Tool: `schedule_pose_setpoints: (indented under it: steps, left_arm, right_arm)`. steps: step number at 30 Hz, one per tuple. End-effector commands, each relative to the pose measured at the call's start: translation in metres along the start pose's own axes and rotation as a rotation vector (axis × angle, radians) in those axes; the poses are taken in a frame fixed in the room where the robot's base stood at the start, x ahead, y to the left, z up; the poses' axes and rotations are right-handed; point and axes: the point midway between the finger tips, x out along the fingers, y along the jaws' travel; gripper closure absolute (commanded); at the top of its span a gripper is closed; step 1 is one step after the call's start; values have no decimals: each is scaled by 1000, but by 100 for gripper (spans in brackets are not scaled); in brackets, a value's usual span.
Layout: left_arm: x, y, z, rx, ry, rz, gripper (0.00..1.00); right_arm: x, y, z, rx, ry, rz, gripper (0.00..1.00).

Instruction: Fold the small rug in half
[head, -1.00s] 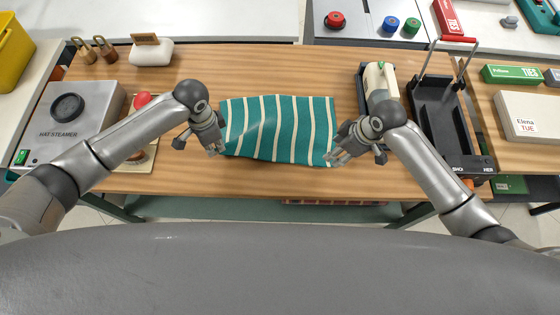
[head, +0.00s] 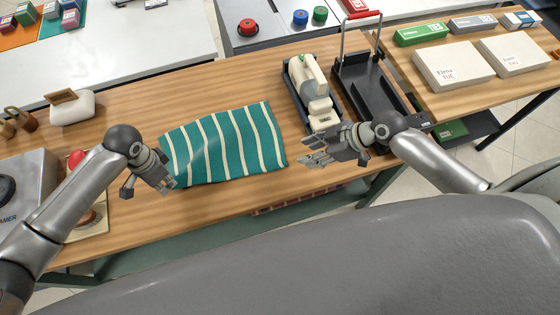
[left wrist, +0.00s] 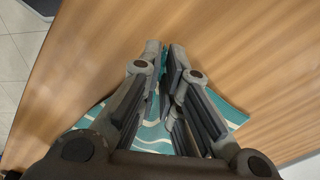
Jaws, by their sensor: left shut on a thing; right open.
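The small rug (head: 226,143) is teal with cream stripes and lies on the wooden table in the head view. My left gripper (head: 168,183) is at the rug's near left corner, shut on its edge. In the left wrist view, the left gripper's fingers (left wrist: 163,62) are close together, with the rug (left wrist: 152,134) showing between and beneath them. My right gripper (head: 310,148) is open and empty, to the right of the rug's near right corner and apart from it. The cloth pinched between the left fingers is mostly hidden.
A cream device (head: 315,85) in a dark tray and a black tray with a raised handle (head: 375,88) stand right of the rug. A steamer (head: 22,185) and a red-knobbed item (head: 78,158) stand left. The wooden table (head: 240,80) is clear behind the rug.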

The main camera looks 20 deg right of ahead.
Motion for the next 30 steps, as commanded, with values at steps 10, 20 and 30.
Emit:
schedule_pose_setpoints:
  steps: [10,20,30]
  left_arm:
    - [0,0,0,0,0,0,100]
    - [0,0,0,0,0,0,100]
    - [0,0,0,0,0,0,100]
  right_arm:
    - [44,0,-2,4,4,-1,60]
    - [85,0,-1,2,1,0,60]
    - [98,0,0,1,0,-1,60]
